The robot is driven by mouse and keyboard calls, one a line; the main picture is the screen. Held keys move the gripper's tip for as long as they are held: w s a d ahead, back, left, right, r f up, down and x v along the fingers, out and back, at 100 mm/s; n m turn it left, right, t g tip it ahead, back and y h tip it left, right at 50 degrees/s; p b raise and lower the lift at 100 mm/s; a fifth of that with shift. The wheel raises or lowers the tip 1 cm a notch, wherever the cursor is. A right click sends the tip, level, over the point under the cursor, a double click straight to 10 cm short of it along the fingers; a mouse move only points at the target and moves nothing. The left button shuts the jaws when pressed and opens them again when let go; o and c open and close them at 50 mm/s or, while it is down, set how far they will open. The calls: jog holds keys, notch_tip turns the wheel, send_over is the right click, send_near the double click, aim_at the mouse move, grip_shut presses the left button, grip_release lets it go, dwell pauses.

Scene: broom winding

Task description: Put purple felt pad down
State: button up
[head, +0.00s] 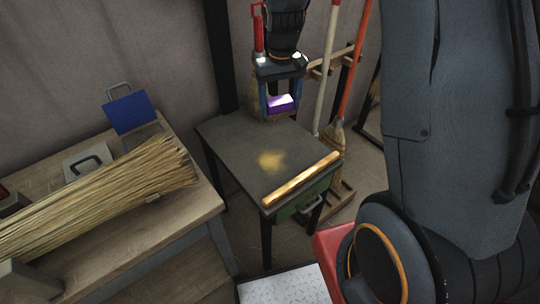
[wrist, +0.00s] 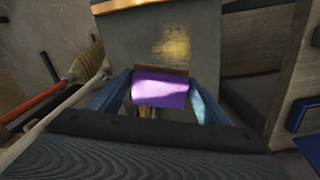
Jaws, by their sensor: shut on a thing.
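My gripper (head: 280,106) is shut on the purple felt pad (head: 283,101). It holds the pad in the air above the back edge of a small dark table (head: 231,140). In the wrist view the purple pad (wrist: 160,93) sits between the two blue fingers, with a brown strip along its far edge. The dark tabletop (wrist: 133,45) shows beyond it. A yellowish dusty patch (head: 271,160) lies on the middle of the tabletop, apart from the pad.
A shiny golden bar (head: 302,179) lies along the table's front right edge. A workbench at left bears a large straw bundle (head: 100,195) and a blue handled plate (head: 131,112). Brooms (head: 350,75) stand behind at right. The tabletop's left part is clear.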

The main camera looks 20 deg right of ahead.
aim_at(279, 157)
jog(key=f+n+b, duration=0.1)
jog(key=f, duration=0.5)
jog(key=s+f+n, duration=0.1)
jog(key=f, duration=0.4)
jog(key=s+f+n+b, duration=0.1)
jog(key=f, duration=0.5)
jog(key=shift+s+a+f+n+b, duration=0.1)
jog(key=shift+a+f+n+b, duration=0.1)
jog(key=shift+f+n+b, duration=0.15)
jog(key=shift+f, duration=0.1)
jog(key=o, duration=1.1)
